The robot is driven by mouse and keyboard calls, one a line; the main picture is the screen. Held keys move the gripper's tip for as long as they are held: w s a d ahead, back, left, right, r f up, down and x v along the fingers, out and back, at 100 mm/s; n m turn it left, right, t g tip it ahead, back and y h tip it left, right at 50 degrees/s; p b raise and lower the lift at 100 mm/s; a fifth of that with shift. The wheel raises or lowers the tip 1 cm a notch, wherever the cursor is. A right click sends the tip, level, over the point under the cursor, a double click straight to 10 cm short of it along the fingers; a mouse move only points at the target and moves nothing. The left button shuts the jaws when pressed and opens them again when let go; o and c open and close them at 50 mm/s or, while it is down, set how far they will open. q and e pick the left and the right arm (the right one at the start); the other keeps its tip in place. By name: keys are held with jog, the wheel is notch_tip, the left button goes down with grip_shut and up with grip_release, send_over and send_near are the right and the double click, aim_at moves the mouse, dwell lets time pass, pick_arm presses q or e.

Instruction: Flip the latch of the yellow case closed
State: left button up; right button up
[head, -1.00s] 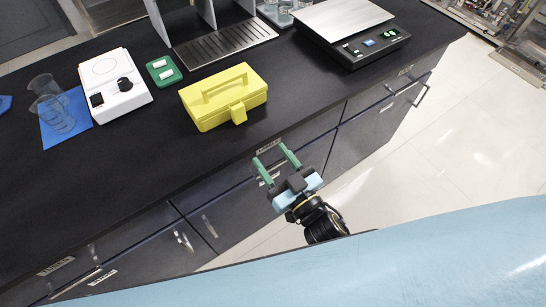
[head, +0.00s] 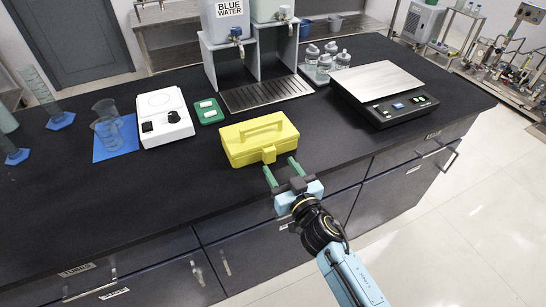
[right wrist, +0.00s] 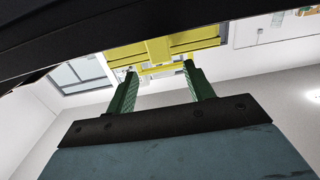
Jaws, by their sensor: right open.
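The yellow case (head: 240,148) stands on the black bench top, with its lid down and a handle on top. Its yellow latch (head: 269,155) is on the front side and juts out from it. In the right wrist view the latch (right wrist: 158,50) shows ahead, above and between the fingertips. My right gripper (head: 281,171) is open and empty, just in front of the case at the bench's front edge, its green fingers pointing at the latch. I cannot tell whether the fingers touch the latch. It also shows in the right wrist view (right wrist: 158,72). My left gripper is out of view.
A black balance (head: 385,108) stands at the right. A drip tray (head: 265,93) lies behind the case. Bench front is clear.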

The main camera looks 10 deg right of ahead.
aim_at(271, 154)
jog(key=x, duration=0.5)
jog(key=shift+w+a+b, duration=0.1)
jog(key=shift+b, duration=0.3)
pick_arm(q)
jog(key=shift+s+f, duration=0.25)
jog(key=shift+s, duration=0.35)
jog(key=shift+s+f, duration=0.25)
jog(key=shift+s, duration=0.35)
